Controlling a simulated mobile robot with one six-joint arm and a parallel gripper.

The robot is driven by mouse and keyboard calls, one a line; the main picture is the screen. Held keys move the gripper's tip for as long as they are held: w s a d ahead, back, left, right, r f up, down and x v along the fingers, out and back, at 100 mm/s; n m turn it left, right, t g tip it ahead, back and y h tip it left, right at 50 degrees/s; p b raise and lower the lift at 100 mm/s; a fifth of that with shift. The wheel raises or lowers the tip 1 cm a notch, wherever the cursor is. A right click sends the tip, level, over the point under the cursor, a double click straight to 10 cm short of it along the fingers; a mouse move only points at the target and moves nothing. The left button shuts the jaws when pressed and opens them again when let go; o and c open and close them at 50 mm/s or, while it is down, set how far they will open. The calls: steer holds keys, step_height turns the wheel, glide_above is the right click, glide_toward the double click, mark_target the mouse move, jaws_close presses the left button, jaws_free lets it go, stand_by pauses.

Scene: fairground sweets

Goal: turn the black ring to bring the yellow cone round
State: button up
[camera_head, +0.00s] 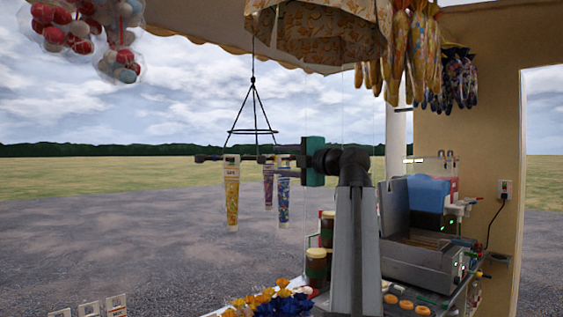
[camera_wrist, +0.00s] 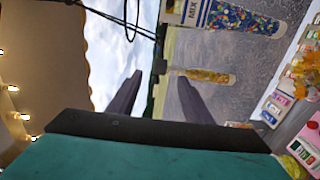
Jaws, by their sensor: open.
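The black ring (camera_head: 252,131) hangs on cords from the awning, seen almost edge-on, with dark bars below it. The yellow cone (camera_head: 232,200) hangs upright at the left. A purple cone (camera_head: 269,186) and a blue mixed cone (camera_head: 284,200) hang at the right, near my gripper (camera_head: 284,155). In the wrist view, my gripper (camera_wrist: 160,78) is open, its two fingers apart and nothing held between them. There the yellow cone (camera_wrist: 203,75) shows beyond the fingers, and the blue cone (camera_wrist: 240,18) is at the top. Whether a finger touches the hanger, I cannot tell.
Sweet bags (camera_head: 410,55) hang at the upper right, and red and white bundles (camera_head: 70,30) at the upper left. The air left of the yellow cone is clear.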

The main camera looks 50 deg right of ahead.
mark_target(265, 160)
steer(key=shift+w, duration=0.15)
steer(key=shift+w+d+p, duration=0.2)
steer(key=shift+w+p, duration=0.5)
steer(key=shift+w, duration=0.75)
steer(key=shift+w+d+p, duration=0.15)
steer(key=shift+w+p, duration=0.5)
steer(key=shift+w, duration=0.8)
steer(key=shift+w+f+b, duration=0.1)
steer(key=shift+w+b, duration=0.15)
steer(key=shift+b, duration=0.3)
steer(key=shift+w+d+b, duration=0.2)
steer(key=shift+w+b, duration=0.95)
steer(key=shift+w, duration=0.35)
steer(key=c, duration=0.8)
steer(key=shift+o, duration=0.2)
